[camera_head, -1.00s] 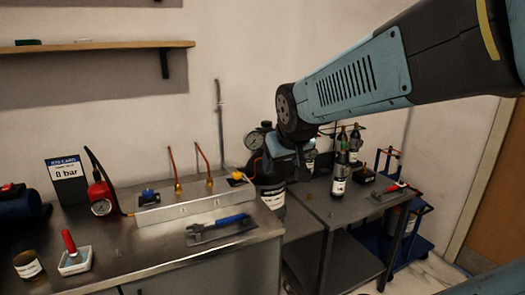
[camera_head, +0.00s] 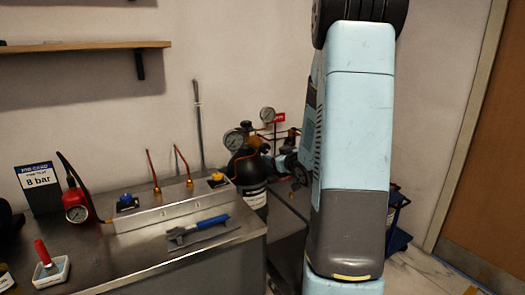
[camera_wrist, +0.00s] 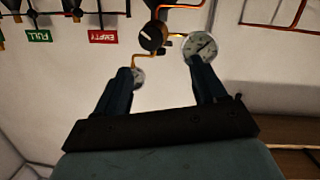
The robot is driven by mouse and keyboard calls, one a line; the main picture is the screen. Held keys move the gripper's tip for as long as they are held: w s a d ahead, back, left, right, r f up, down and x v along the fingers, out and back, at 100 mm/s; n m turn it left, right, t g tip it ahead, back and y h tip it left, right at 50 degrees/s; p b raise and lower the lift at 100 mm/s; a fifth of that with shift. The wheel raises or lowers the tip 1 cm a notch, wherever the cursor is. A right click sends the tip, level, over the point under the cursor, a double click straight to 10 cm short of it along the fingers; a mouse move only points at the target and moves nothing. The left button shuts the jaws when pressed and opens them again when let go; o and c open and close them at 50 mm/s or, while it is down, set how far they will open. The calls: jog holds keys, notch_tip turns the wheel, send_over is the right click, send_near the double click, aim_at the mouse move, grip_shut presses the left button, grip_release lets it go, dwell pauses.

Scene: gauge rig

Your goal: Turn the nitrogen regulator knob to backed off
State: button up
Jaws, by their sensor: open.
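A round dark knob (camera_wrist: 152,37) with a pale mark on its face shows at the top middle of the wrist view, with copper-coloured tubing by it. I take it for the regulator knob, but no nitrogen label is readable. A round gauge (camera_wrist: 201,46) is to its right and a smaller one (camera_wrist: 138,77) lies below. My gripper (camera_wrist: 163,72) is open and empty, its fingers pointing towards the knob and apart from it. The fingers partly cover both gauges. In the head view, gauges (camera_head: 235,139) stand above a black cylinder (camera_head: 248,168); my arm hides much beside them.
Green FULL (camera_wrist: 39,36) and red EMPTY (camera_wrist: 102,37) tags hang upside down in the wrist view. A door (camera_head: 490,165) is at right.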

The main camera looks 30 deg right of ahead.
aim_at(266, 150)
jog(key=w+f, duration=0.1)
jog(key=w, duration=0.3)
jog(key=w+d+t, duration=0.1)
jog(key=w, duration=0.4)
jog(key=w+d+f+t+y, duration=0.1)
jog(key=w, duration=0.3)
jog(key=shift+w+f, duration=0.15)
jog(key=shift+f, duration=0.15)
